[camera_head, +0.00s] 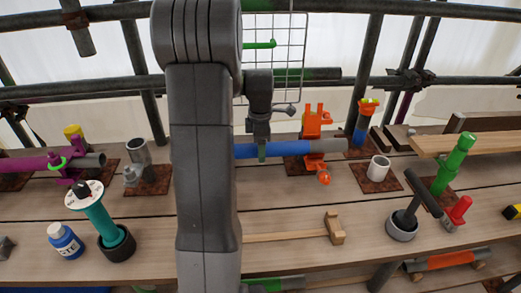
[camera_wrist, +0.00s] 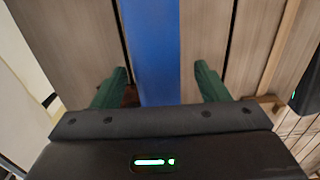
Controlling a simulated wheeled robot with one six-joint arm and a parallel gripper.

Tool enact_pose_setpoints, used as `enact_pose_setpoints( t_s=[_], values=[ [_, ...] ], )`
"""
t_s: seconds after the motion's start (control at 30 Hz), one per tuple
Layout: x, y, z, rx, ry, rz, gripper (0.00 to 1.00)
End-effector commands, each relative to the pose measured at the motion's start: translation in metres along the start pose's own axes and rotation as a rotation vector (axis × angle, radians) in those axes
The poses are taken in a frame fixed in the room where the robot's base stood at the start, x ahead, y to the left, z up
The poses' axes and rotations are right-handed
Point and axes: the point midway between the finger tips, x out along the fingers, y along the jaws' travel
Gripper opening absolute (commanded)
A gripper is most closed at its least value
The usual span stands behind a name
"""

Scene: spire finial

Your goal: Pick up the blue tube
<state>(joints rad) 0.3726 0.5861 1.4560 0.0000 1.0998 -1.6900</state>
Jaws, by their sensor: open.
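The blue tube (camera_head: 290,149) lies sideways above the wooden planks in the head view, with a grey part at its right end. Its left end is hidden behind my arm. My gripper (camera_head: 262,153) is at the tube, pointing down, with a green finger showing against it. In the wrist view the blue tube (camera_wrist: 152,35) runs down between the two green fingers of my gripper (camera_wrist: 161,78). The fingers are open, with a gap on each side of the tube, wider on the right.
An orange clamp (camera_head: 314,122) stands close to the tube's right end. A white cup (camera_head: 378,168) is to its right, and a wooden mallet (camera_head: 334,228) lies in front. A wire grid (camera_head: 290,45) hangs behind. The planks between tube and mallet are mostly clear.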

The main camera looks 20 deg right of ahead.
Motion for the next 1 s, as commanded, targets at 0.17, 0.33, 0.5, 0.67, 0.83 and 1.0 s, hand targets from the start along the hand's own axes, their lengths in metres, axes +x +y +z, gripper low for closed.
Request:
enact_pose_setpoints(
  t_s=[0.17,0.33,0.5,0.67,0.83,1.0],
  values=[
    [0.007,-0.0004,0.0,0.0,0.0,-0.001,0.68],
    [0.0066,-0.0003,0.0001,0.0,0.0,0.0,0.6],
    [0.0065,-0.0003,0.0001,0.0,0.0,0.0,0.27],
    [0.0066,-0.0005,0.0,0.0,0.0,-0.001,0.0],
    [0.0052,0.0001,0.0002,0.0,-0.001,0.002,0.0],
    [0.0006,0.0007,0.0003,0.0,-0.001,0.004,0.0]
  ],
)
